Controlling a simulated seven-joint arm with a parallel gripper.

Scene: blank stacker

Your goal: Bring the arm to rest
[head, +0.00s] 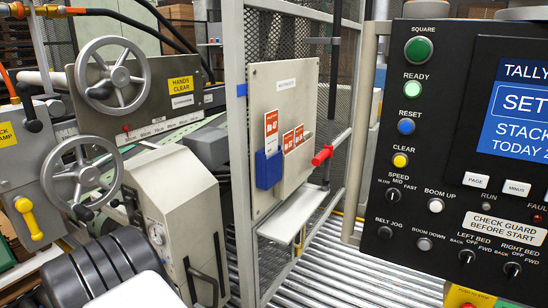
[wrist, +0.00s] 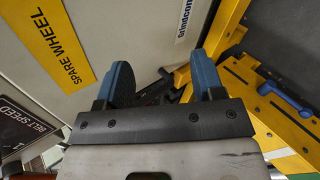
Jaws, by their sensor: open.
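My gripper (wrist: 164,72) shows in the wrist view with its two blue fingers spread apart. Nothing is held between them. A pale panel with a yellow "SPARE WHEEL" label (wrist: 63,51) lies beyond the fingers on the left. A dark bracket-like part (wrist: 163,86) shows in the gap between the fingers, and I cannot tell how far behind them it is. The gripper's fingers do not show in the head view.
A yellow frame (wrist: 262,95) is close right of the fingers. In the head view, handwheels (head: 113,75) stand left, a mesh guard frame (head: 236,130) with a tag board (head: 285,85) in the middle, a control panel (head: 460,150) right. Rollers (head: 345,262) run below.

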